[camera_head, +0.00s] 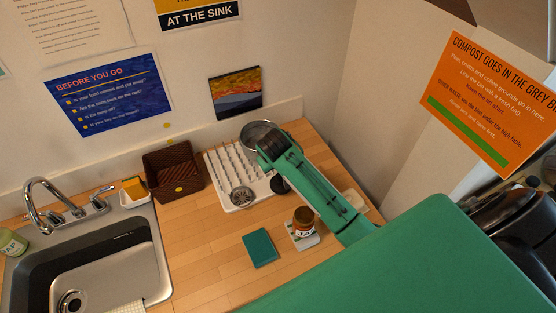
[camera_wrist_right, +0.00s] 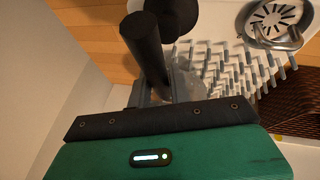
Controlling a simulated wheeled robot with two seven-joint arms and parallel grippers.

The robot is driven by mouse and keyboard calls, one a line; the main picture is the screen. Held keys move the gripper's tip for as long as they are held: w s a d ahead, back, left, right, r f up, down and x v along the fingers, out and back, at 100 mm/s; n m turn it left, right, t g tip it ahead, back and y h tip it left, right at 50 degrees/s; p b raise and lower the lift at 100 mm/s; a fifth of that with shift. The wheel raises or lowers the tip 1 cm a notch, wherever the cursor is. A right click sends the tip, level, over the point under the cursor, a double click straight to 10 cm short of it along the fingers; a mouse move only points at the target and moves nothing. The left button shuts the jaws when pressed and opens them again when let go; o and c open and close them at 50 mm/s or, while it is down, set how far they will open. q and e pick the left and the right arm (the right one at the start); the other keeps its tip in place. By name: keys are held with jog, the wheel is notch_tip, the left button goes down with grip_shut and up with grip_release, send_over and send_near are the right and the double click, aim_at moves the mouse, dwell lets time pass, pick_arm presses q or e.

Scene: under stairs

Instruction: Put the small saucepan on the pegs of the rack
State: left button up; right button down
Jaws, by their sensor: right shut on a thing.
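The small saucepan (camera_head: 257,131) is a round grey metal pan in the head view, over the back right corner of the white rack (camera_head: 222,178). My right gripper (camera_head: 266,152) is shut on the saucepan at its near side and hides part of it. In the right wrist view the saucepan's dark handle (camera_wrist_right: 146,42) stands up from between the fingers of my right gripper (camera_wrist_right: 165,90). The rack's pegs (camera_wrist_right: 225,65) show close beside it. Whether the pan touches the pegs I cannot tell. My left gripper is not in view.
A metal strainer (camera_head: 241,197) sits at the rack's front; a dark round thing (camera_head: 280,184) is at its right. A brown basket (camera_head: 172,170) stands to the left. Walls close the back and right.

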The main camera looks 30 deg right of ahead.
jog(key=c, duration=1.3)
grip_release()
jog(key=b+v, duration=0.4)
jog(key=v, duration=0.8)
jog(key=shift+s+a, duration=0.1)
